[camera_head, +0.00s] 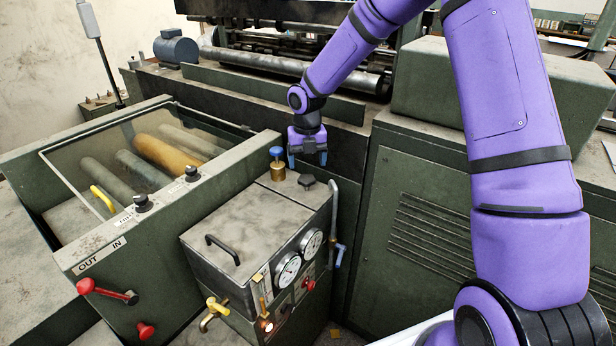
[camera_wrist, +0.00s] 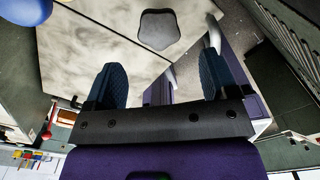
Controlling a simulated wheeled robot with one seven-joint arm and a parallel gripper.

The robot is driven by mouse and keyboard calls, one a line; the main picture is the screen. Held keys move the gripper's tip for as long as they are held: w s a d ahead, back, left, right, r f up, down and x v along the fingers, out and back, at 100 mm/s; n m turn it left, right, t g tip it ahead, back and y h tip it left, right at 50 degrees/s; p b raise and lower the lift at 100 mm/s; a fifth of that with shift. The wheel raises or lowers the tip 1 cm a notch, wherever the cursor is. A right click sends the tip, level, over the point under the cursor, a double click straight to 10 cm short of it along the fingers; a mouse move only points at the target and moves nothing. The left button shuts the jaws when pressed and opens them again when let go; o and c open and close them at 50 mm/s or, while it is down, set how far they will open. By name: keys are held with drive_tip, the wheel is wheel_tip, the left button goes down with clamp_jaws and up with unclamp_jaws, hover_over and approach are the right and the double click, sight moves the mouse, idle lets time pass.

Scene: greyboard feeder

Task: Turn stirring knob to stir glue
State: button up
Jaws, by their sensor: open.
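A dark, star-shaped knob (camera_head: 306,181) stands on top of the grey metal box with gauges (camera_head: 240,225). It also shows in the wrist view (camera_wrist: 159,29), just beyond the fingertips and near the line between them. A blue knob (camera_head: 277,153) on a brass base stands beside it, to the left; its edge shows at the wrist view's top left (camera_wrist: 25,8). No label tells which knob does the stirring. My gripper (camera_head: 307,158) is open and empty, with its dark blue fingers (camera_wrist: 158,78) apart. It is above the box's back edge, not visibly touching either knob.
A bent metal pipe (camera_head: 334,215) runs down the box's right side, close to the star knob. A black handle (camera_head: 222,248) stands up from the lid. A glass-covered roller bay (camera_head: 150,155) lies left. A green cabinet (camera_head: 415,220) stands right.

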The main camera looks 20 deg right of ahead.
sight(307, 179)
wheel_tip(307, 179, down, 6)
idle(0.4)
drive_tip(key=c, duration=0.9)
